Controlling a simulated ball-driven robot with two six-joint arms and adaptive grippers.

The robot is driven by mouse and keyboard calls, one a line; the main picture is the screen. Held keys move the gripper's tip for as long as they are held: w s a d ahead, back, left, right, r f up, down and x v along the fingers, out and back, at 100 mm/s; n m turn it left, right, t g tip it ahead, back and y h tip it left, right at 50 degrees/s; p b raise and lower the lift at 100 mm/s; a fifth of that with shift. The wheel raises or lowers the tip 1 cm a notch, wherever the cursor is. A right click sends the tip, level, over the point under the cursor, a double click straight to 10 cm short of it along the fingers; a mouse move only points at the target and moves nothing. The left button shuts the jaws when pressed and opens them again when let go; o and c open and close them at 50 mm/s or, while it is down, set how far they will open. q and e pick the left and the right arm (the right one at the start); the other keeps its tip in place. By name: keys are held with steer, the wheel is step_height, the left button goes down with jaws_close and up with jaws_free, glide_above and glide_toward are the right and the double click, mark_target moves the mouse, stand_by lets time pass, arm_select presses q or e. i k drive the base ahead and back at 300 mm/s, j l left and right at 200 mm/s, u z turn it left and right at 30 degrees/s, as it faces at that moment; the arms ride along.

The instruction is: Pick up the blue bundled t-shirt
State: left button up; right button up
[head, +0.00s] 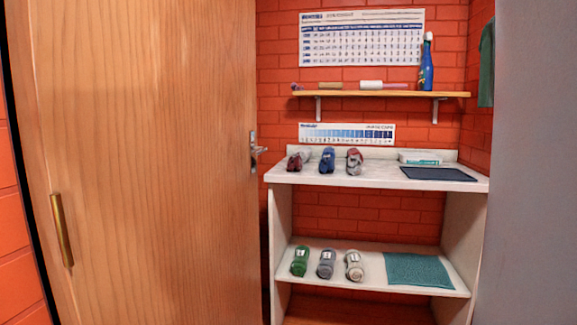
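A dark blue bundle (328,160), which looks like the blue bundled t-shirt, sits on the white top surface (375,176) of a shelf unit against the red brick wall. It is the middle one of three bundles in a row. A dark red and grey bundle (298,160) is on its left and a grey and red bundle (354,161) is on its right. Neither of my grippers shows in the head view.
A wooden door (150,160) stands open at the left. The lower shelf (375,275) holds green (300,261), grey-blue (326,264) and beige (354,265) rolls and a teal mat (417,269). A dark mat (438,174) lies on top. A grey wall (530,160) borders the right.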

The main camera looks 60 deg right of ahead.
mark_target(326, 165)
steer(key=z, duration=2.15)
steer(key=i+l, duration=0.1)
steer(key=i, duration=0.15)
steer(key=u, duration=0.05)
